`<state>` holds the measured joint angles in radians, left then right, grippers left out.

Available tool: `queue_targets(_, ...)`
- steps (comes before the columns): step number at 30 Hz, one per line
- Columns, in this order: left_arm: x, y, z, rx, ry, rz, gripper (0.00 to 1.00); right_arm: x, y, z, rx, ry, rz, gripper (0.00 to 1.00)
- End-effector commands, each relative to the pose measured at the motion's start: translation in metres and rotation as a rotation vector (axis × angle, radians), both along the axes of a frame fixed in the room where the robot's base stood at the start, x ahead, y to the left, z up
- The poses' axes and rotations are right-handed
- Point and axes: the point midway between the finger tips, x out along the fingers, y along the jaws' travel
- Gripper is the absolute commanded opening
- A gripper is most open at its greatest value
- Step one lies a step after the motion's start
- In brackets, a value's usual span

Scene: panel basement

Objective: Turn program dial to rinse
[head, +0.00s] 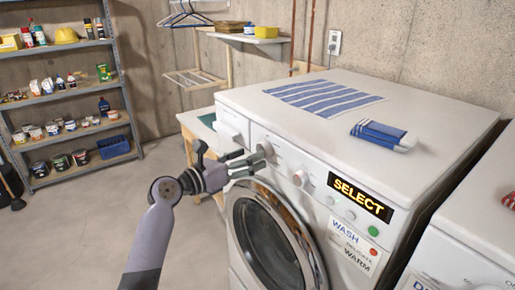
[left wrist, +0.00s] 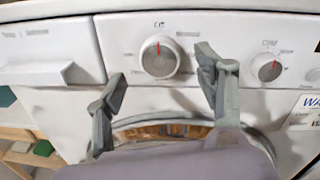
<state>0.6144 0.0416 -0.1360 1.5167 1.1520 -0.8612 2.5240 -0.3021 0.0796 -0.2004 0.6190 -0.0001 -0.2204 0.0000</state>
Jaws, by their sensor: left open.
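The white washing machine (head: 330,130) has a large round program dial (head: 265,150) on its front panel. In the left wrist view the program dial (left wrist: 158,58) has a red pointer mark directed nearly straight up; its small labels are unreadable. A smaller second dial (left wrist: 267,67) sits to its right, and also shows in the head view (head: 300,178). My left gripper (head: 246,160) is open and empty, in front of the panel by the program dial. In the left wrist view its fingers (left wrist: 162,68) spread on either side below the dial; contact cannot be told. My right gripper is out of view.
The lit display (head: 360,197) reads SELECT. A card (head: 353,246) below reads WASH, DELICATE, WARM. A striped cloth (head: 322,97) and a blue-white folded item (head: 384,134) lie on top. The round door (head: 268,238) is below. A second machine stands right.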

Motion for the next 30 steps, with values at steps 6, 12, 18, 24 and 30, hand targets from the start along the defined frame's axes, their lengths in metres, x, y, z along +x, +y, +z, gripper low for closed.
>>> queue_targets(6, 0.02, -0.023, 0.001, 0.001, 0.0, -0.001, 0.63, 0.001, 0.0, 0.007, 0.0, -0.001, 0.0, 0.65)
queue_targets(12, 0.025, -0.03, 0.0, 0.001, 0.0, 0.0, 0.63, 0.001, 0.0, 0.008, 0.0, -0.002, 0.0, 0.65)
queue_targets(18, 0.025, -0.03, -0.001, 0.002, -0.001, 0.0, 0.63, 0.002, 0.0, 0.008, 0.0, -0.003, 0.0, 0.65)
queue_targets(24, 0.025, -0.03, -0.001, 0.001, 0.0, 0.0, 0.52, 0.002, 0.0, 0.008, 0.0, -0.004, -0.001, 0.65)
queue_targets(30, 0.025, -0.03, -0.001, 0.001, 0.0, 0.0, 0.39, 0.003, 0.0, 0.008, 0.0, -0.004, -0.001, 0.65)
